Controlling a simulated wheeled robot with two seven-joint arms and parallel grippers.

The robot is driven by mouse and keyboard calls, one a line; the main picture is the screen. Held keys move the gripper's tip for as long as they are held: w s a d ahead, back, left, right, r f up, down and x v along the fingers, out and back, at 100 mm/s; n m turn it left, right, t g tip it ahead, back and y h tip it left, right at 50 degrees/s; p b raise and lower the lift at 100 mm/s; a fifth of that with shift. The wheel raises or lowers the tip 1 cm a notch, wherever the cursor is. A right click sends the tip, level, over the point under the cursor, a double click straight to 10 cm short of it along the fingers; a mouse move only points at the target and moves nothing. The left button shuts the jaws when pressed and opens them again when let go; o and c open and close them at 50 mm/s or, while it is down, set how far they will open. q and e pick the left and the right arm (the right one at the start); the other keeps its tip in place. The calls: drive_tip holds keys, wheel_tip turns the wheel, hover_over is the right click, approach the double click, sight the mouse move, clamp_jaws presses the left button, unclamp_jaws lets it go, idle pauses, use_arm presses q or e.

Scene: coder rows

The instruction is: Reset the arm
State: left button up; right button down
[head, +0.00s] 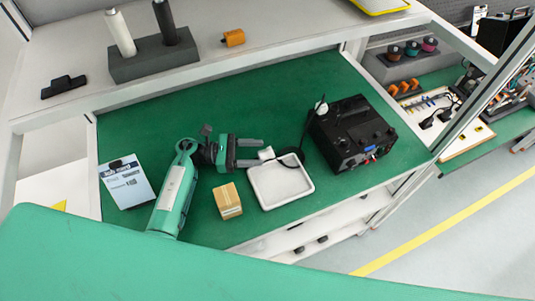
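My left gripper (258,152) is above the green work mat, left of the middle of the head view, with its arm coming up from the lower left. Its two dark fingers are spread apart and point right. A small white plug-like piece (266,154) with a black cable is just past the fingertips; I cannot tell whether it touches them. My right gripper is not in view.
A white tray (294,202) and a cardboard box (228,201) are near the gripper. A black power supply (353,134) stands right. A blue-white card box (126,182) lies left. Green mat (225,108) is clear behind the gripper.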

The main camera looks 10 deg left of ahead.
use_arm(q)
drive_tip(key=shift+a, duration=0.7)
drive_tip(key=shift+r, duration=0.1)
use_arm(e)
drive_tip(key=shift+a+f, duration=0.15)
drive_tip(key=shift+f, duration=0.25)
use_arm(q)
drive_tip(key=shift+a, duration=0.1)
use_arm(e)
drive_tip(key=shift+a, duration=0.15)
use_arm(q)
drive_tip(key=shift+r, duration=0.1)
